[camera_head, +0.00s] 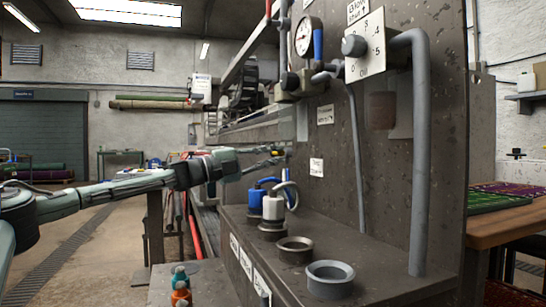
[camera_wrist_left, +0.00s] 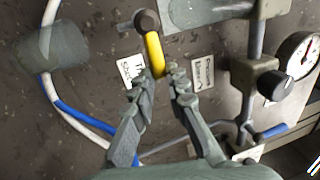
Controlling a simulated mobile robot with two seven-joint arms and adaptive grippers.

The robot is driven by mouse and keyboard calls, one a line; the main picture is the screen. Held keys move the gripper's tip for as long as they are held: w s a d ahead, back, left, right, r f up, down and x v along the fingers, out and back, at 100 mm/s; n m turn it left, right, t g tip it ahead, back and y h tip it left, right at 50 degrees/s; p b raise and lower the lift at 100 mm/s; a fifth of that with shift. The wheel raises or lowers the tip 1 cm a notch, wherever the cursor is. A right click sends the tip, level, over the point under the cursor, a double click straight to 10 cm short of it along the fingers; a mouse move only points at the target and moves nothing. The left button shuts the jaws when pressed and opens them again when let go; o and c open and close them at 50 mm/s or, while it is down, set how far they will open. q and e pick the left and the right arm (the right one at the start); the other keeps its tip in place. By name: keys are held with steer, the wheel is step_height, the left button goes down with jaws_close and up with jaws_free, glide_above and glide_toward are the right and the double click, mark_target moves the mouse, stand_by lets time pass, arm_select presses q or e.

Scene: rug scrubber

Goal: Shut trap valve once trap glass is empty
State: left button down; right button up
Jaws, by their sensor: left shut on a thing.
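A yellow lever (camera_wrist_left: 155,54) hangs from a dark round pivot on the speckled panel in the left wrist view. My left gripper (camera_wrist_left: 168,80) is shut on the lever's lower end. The lever end lies between a label that seems to read "trap shut" (camera_wrist_left: 132,69) and another label (camera_wrist_left: 202,72), nearer the first. My right gripper is not in view.
A gauge (camera_head: 308,36) and blue handle (camera_head: 318,43) are above the gripper. Blue and white hose connectors (camera_head: 272,207) and two grey ring sockets (camera_head: 330,279) stand on the ledge below. A grey pipe (camera_head: 421,160) runs down the panel. Floor at left is clear.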

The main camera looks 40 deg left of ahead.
arm_select(q)
steer(key=c, duration=1.5)
jaws_free()
steer(key=shift+f, duration=0.1)
step_height(320, 180, up, 10)
steer(key=shift+c, duration=0.2)
